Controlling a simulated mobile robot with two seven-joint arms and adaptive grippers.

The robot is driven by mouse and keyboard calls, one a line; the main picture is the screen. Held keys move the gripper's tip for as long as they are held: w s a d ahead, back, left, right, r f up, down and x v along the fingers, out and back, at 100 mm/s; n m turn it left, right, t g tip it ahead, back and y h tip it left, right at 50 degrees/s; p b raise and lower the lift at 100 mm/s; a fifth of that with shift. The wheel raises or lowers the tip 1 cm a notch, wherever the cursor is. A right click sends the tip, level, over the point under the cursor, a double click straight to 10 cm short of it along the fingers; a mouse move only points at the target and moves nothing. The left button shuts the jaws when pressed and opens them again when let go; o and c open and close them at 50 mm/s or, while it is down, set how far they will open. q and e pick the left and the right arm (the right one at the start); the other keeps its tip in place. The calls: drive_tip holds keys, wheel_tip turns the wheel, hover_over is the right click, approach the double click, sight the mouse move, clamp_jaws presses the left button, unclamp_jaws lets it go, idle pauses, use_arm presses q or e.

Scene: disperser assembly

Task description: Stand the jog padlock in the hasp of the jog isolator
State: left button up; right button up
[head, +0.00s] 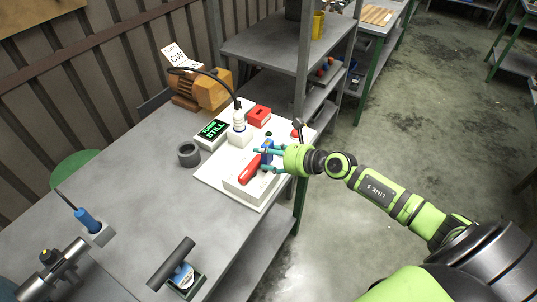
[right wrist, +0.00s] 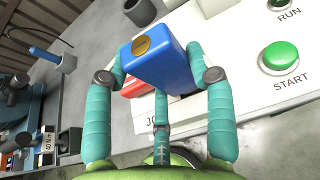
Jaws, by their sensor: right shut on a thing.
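My right gripper (head: 266,158) comes in from the right over the white panel, shut on the blue jog padlock (head: 267,146). In the right wrist view the padlock (right wrist: 160,68) is a blue block with a round brass face, held between teal fingers. Its shackle is hidden. The jog isolator's red handle (head: 249,170) lies on a white box just left of the padlock. In the right wrist view the red part (right wrist: 137,87) shows partly behind the padlock, above lettering starting "JO". The hasp is hidden, so I cannot tell whether the padlock touches it. My left gripper is not in view.
A green START button (right wrist: 279,57) sits right of the padlock. Around the panel are a sign reading STILL (head: 212,131), a red box (head: 258,115), a grey ring (head: 188,154) and an orange motor (head: 208,92). The front middle of the grey table (head: 150,205) is clear.

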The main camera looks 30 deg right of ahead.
drive_tip(key=shift+f+b, duration=1.15)
drive_tip(key=shift+f, duration=0.2)
drive_tip(key=o, duration=1.4)
drive_tip(key=shift+c, duration=0.2)
drive_tip(key=shift+f, duration=0.1)
drive_tip(key=shift+s, duration=0.1)
drive_tip(key=v, duration=0.8)
